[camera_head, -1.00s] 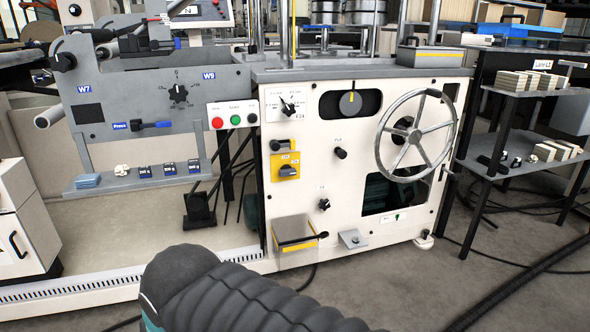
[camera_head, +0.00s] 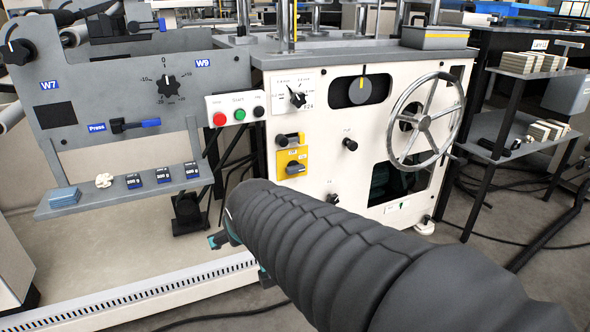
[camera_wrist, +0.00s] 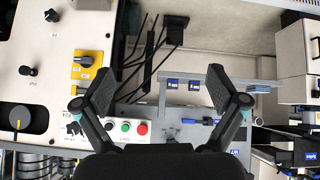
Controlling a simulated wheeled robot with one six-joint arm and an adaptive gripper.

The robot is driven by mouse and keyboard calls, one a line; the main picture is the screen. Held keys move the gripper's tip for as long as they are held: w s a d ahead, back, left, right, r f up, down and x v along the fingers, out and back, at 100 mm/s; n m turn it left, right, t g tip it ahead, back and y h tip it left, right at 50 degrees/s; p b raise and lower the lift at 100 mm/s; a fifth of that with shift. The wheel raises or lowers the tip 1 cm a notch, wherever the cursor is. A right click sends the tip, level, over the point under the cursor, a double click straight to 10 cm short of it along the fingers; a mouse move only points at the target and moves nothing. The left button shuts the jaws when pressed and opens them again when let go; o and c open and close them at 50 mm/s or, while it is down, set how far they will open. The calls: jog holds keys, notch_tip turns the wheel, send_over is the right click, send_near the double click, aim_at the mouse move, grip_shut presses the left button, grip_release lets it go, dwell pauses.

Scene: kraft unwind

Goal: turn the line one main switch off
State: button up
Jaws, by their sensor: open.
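A yellow switch plate (camera_head: 291,154) with a dark rotary knob (camera_head: 294,168) is on the white front of the machine, below the dial panel. The knob's handle lies roughly sideways; the plate's lettering is too small to read. In the wrist view the same yellow plate (camera_wrist: 86,72) is at the upper left, with its knob (camera_wrist: 83,61) uncovered. My gripper (camera_wrist: 160,83) is open and empty, its two fingers spread. The plate lies left of the left finger in that view, apart from it. In the head view my arm hides most of the gripper.
Red, green and black buttons (camera_head: 238,115) sit left of the dial panel (camera_head: 295,95). A large handwheel (camera_head: 425,122) sticks out at the right. A grey shelf (camera_head: 125,190) with small blocks is at the left. Black cables hang between shelf and machine.

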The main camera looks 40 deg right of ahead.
jog(key=w+d+t+h, duration=0.2)
jog(key=w+d, duration=0.8)
jog(key=m+t, duration=0.1)
jog(key=t, duration=0.6)
send_near(297, 171)
jog(key=p+x, duration=0.1)
jog(key=x, duration=1)
jog(key=c, duration=1.1)
